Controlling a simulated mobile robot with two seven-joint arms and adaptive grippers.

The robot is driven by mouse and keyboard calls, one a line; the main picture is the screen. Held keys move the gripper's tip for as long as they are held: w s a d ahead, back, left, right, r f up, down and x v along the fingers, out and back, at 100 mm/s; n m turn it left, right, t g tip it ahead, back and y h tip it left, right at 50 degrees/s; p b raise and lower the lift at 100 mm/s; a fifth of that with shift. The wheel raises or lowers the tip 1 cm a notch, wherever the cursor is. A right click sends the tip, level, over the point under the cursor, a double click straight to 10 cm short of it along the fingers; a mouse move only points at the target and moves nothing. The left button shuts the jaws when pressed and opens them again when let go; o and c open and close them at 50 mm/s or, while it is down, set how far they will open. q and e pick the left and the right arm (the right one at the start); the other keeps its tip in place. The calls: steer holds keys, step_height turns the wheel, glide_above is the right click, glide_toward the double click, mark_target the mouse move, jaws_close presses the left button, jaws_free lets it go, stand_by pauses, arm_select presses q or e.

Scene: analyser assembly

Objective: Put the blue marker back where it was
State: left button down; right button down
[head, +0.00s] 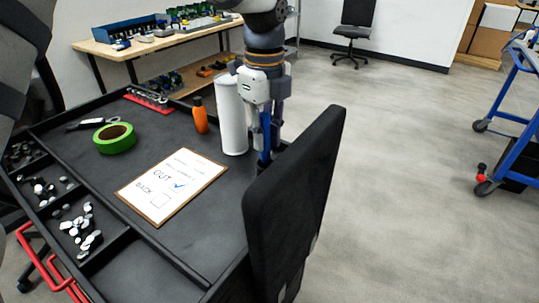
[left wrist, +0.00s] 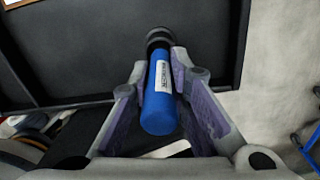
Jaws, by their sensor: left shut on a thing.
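The blue marker (left wrist: 160,98) is between the fingers of my left gripper (left wrist: 160,105), with its white label showing and its black end pointing away from the wrist. In the head view the left gripper (head: 266,138) points down at the right edge of the black cart top, just right of the white roll. The blue marker (head: 265,159) shows below the fingers, roughly upright. Its lower end is hidden behind the black panel, so I cannot tell whether it touches the cart. A clipboard (head: 172,185) reading OUT, ticked, and BACK, with an empty box, lies on the cart.
The white roll (head: 231,118) stands close beside the gripper, with an orange bottle (head: 199,115) to its left. A black upright panel (head: 292,195) rises in front. Green tape (head: 114,138) and a red rack (head: 150,99) are farther left. Compartments with small parts line the near-left side.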

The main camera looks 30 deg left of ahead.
mark_target(265, 158)
arm_select(q)
steer(key=shift+f, duration=1.85)
steer(key=shift+f, duration=0.1)
steer(key=c, duration=1.5)
jaws_free()
step_height(265, 158, up, 12)
steer(key=shift+d+r, duration=0.1)
